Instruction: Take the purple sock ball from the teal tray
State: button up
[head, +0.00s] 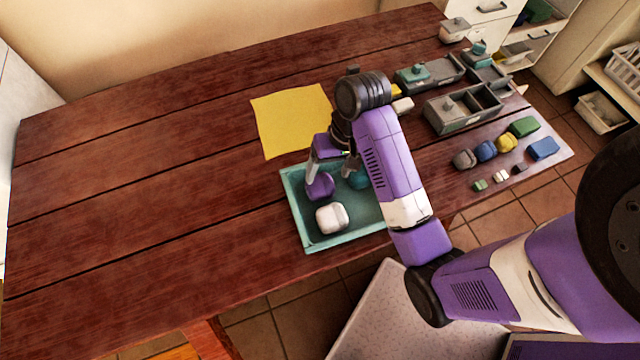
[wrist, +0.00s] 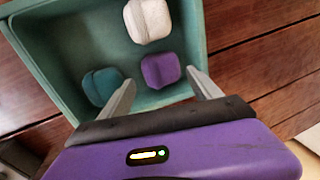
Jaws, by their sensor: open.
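The teal tray (head: 292,207) stands on the wooden table and also shows in the wrist view (wrist: 38,62). Inside it lie the purple sock ball (head: 320,186), a white sock ball (head: 331,218) and a teal sock ball (head: 359,180). In the wrist view the purple ball (wrist: 161,70) is below the white one (wrist: 148,20) and right of the teal one (wrist: 103,87). My gripper (head: 330,172) is open and over the tray. In the wrist view its fingers (wrist: 160,92) are spread, with the purple ball ahead between them, nearer the right finger. I cannot tell whether they touch.
A yellow cloth (head: 290,118) lies flat behind the tray. Grey boxes with compartments (head: 462,108) stand to the right. The table's left half is clear.

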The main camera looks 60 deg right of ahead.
aim_at(323, 185)
jog(key=x, duration=0.7)
jog(key=shift+f+p, duration=0.25)
jog(key=shift+p, duration=0.05)
jog(key=shift+c, duration=0.4)
jog(key=c, duration=0.9)
jog(key=shift+r, duration=0.1)
